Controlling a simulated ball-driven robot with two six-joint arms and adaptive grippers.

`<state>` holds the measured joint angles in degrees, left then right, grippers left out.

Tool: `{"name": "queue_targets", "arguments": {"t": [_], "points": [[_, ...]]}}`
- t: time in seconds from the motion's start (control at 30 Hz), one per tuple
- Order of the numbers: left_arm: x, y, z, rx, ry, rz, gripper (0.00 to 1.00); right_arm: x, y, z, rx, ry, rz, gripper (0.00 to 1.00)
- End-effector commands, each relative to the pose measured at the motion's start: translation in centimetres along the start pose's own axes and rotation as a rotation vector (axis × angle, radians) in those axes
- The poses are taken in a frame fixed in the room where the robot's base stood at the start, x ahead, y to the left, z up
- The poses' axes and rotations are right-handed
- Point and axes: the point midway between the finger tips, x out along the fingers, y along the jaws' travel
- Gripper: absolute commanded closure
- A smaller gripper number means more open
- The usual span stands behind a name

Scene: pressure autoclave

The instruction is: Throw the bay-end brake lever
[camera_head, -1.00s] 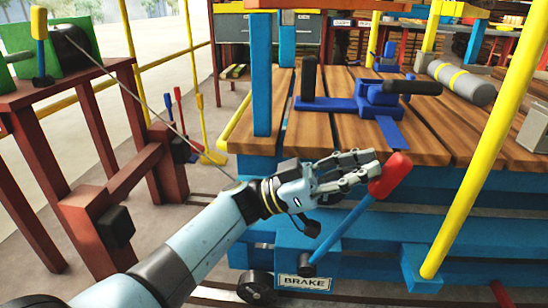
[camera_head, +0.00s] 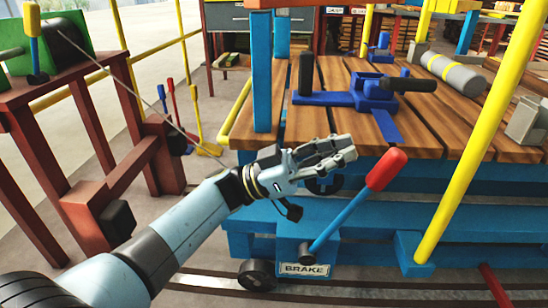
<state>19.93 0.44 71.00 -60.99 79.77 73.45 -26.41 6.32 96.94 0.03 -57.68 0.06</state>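The brake lever is a blue rod (camera_head: 343,218) with a red grip (camera_head: 386,171). It rises from a pivot above the BRAKE plate (camera_head: 304,270) on the blue cart and leans up to the right. My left gripper (camera_head: 346,150) is up and left of the red grip, apart from it, in front of the wooden deck's edge. Its fingers are extended with a narrow gap between them and hold nothing. My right gripper is not in view.
The cart's wooden deck (camera_head: 330,120) carries a blue clamp-like fixture (camera_head: 350,95) and a grey cylinder (camera_head: 455,74). A yellow post (camera_head: 482,140) stands right of the lever. A red-brown frame (camera_head: 60,130) with a cable stands at left.

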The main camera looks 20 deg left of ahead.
Motion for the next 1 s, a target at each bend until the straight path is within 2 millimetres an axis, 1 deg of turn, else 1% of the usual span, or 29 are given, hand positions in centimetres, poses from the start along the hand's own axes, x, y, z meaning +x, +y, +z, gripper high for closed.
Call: {"name": "queue_targets", "arguments": {"t": [0.03, 0.2, 0.3, 0.4, 0.5, 0.6, 1.0], "points": [[-1.6, 0.0, -0.1, -0.003, -0.008, -0.002, 1.00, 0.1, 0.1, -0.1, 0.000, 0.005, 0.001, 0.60], [-5.5, -0.1, -0.4, -0.002, -0.006, -0.001, 1.00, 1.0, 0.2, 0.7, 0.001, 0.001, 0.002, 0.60], [-7.3, -0.1, -0.7, 0.000, -0.005, -0.001, 1.00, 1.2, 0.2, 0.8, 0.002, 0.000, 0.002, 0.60], [-8.6, -0.1, -0.8, 0.000, -0.003, -0.002, 1.00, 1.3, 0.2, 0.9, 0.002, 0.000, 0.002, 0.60], [-9.3, -0.1, -0.8, 0.000, -0.002, -0.001, 1.00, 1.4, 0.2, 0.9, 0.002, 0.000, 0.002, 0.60], [-9.6, -0.1, -0.9, 0.001, -0.001, -0.001, 1.00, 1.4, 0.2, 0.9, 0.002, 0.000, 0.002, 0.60], [-9.6, -0.1, -0.9, 0.001, -0.001, -0.001, 1.00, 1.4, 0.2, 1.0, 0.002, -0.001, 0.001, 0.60]]}}
